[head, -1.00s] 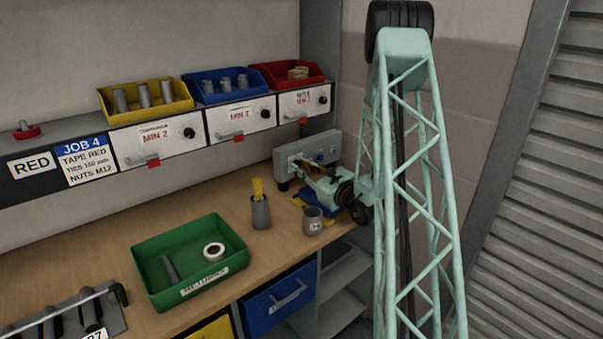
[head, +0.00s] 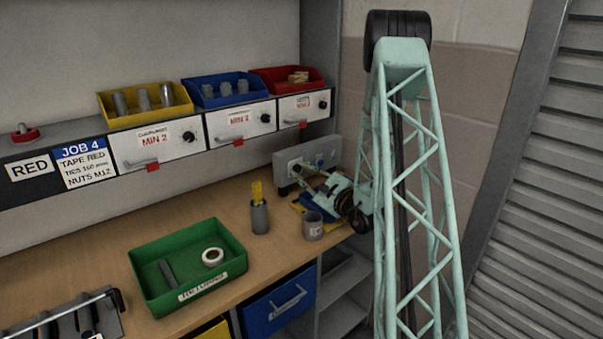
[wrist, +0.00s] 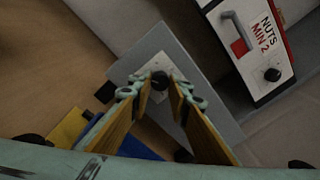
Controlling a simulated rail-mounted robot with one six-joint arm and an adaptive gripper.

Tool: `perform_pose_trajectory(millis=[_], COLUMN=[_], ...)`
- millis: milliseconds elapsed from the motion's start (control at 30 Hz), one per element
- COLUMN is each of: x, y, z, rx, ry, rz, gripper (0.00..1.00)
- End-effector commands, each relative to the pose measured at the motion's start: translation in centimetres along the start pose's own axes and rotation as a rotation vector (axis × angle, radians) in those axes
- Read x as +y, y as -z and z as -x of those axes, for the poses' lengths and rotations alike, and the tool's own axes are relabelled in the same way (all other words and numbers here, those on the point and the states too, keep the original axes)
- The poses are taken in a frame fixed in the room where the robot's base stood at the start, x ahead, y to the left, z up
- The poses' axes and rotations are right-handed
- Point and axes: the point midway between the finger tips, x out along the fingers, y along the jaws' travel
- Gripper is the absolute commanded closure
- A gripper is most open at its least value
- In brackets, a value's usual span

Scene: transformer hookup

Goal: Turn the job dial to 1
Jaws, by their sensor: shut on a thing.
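The job dial is a black knob (wrist: 160,77) on a pale plate on the grey box (head: 291,159), at the back right of the bench; the box also shows in the wrist view (wrist: 150,48). My gripper (wrist: 160,90) has its two fingers on either side of the knob and is shut on it. In the head view my gripper (head: 303,172) reaches to the front of the box. The dial's pointer and any numbers are too small or hidden to read.
A grey cup (head: 313,226) and a holder with yellow sticks (head: 260,214) stand in front of my gripper. A green returns tray (head: 231,237) is further left. Drawers with small black knobs (head: 189,137) run above the bench, with yellow, blue and red bins on top.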

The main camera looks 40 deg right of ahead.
Motion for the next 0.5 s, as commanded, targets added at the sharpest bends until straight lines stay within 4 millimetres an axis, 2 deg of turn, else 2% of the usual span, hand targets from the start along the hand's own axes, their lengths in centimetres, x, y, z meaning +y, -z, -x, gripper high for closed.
perform_pose_trajectory(millis=[300, 333, 467, 500], x=[0.03, 0.03, 0.03, 0.03], y=[-0.01, -0.01, 0.0, 0.0], z=[-0.01, -0.01, -0.01, -0.01], rx=[0.0, 0.0, 0.0, 0.0], ry=[-0.001, -0.001, -0.001, -0.001], rz=[0.001, 0.001, 0.0, 0.0], gripper=[0.93, 0.81, 0.69, 0.69])
